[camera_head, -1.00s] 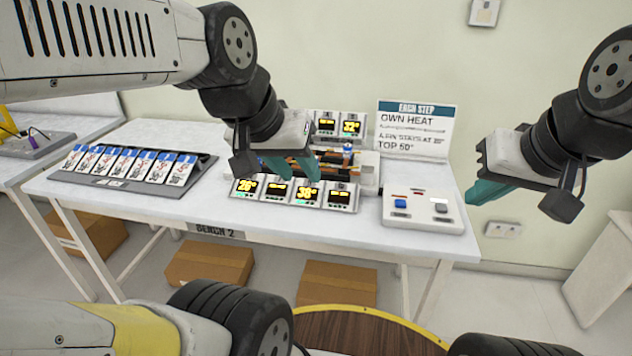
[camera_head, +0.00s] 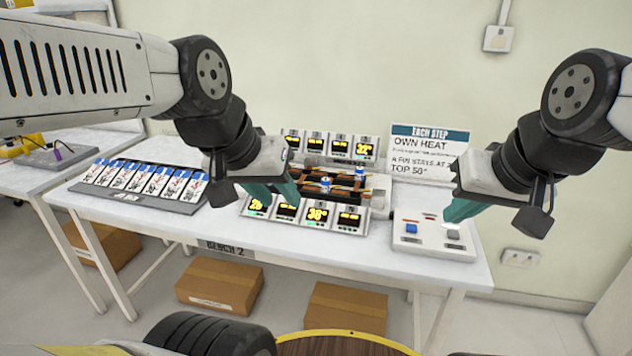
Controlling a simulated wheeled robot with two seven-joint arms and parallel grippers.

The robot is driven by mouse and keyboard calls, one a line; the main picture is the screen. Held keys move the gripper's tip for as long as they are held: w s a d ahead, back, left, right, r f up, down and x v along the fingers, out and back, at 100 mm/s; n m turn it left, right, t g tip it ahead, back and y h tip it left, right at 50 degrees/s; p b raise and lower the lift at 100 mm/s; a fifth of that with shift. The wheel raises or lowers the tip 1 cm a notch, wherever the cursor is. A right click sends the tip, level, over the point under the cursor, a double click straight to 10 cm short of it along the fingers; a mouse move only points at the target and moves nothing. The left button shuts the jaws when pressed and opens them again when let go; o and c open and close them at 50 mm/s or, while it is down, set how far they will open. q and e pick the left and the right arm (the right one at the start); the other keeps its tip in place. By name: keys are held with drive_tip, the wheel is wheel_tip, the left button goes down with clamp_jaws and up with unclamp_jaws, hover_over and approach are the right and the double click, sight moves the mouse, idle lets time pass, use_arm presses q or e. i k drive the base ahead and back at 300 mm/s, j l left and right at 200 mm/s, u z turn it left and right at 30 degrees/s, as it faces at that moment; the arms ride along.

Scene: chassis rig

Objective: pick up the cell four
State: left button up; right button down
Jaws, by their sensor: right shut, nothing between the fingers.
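No label that I can read marks a cell four. A rig (camera_head: 345,187) stands at the back middle of the bench, with orange-brown bars and blue-topped cylinders (camera_head: 326,184) in it. A grey rack (camera_head: 184,206) at the left holds a row of white, blue-topped pieces (camera_head: 139,178) with unreadable markings. My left gripper (camera_head: 296,193) has teal fingers in front of the rig's left part, apparently above the front displays; its finger gap is unclear. My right gripper (camera_head: 450,214) is shut and empty above the control box (camera_head: 432,248).
Front displays (camera_head: 318,215) show lit numbers, one reading about 38; more displays (camera_head: 340,147) stand behind. The control box has a blue button (camera_head: 411,228) and a grey one. A sign (camera_head: 428,152) stands behind. Bare bench (camera_head: 215,222) lies between rack and displays.

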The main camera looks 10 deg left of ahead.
sight(325, 180)
drive_tip(key=u, duration=0.3)
drive_tip(key=i+j, duration=0.7)
drive_tip(key=j+u, duration=0.05)
